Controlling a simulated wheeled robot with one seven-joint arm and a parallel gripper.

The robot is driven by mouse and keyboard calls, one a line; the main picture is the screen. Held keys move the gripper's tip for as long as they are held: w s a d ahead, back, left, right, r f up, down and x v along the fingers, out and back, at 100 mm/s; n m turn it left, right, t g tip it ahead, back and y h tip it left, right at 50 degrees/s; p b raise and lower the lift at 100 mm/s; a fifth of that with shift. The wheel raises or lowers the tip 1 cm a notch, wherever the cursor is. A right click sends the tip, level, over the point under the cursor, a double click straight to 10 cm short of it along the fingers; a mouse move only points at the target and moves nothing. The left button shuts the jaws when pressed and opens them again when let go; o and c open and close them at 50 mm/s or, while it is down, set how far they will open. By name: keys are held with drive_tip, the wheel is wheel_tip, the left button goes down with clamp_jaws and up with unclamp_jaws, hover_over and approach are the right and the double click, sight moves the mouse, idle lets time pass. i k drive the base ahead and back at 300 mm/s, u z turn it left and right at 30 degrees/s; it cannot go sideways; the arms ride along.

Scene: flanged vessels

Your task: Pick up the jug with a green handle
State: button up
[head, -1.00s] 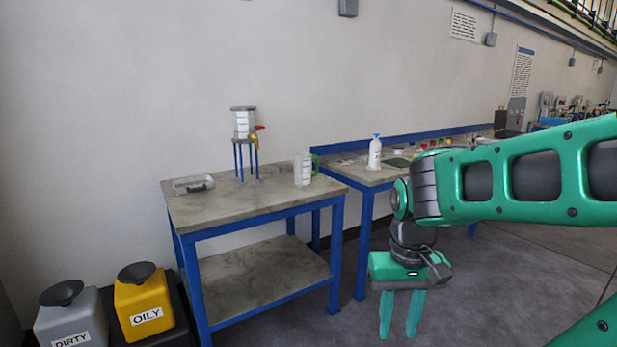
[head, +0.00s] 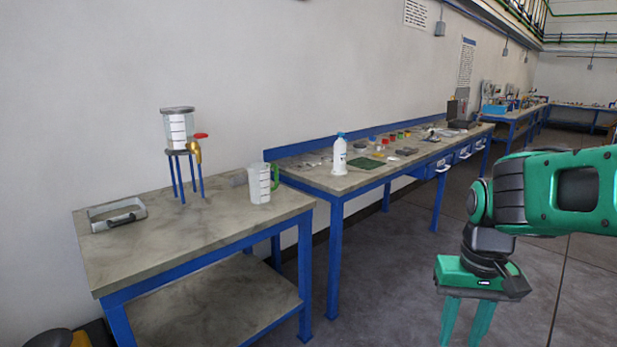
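The jug with a green handle (head: 259,184) stands upright near the right end of the nearer table. It is clear with pale markings, and its green handle (head: 276,177) faces right. My gripper (head: 466,325) hangs downward over the floor, well to the right of the jug and apart from it. Its two green fingers are spread with a gap between them and nothing visible there. The fingertips are cut off by the bottom edge of the view.
On the nearer table (head: 235,224) are a tray with a dark handle (head: 117,215) and a vessel with a tap (head: 178,130) on a blue-legged stand. A longer bench (head: 345,182) behind holds a white bottle (head: 340,154) and small items. Floor between tables and arm is clear.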

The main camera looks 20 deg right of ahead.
sight(260, 172)
drive_tip(key=z, duration=0.35)
drive_tip(key=i, duration=1.3)
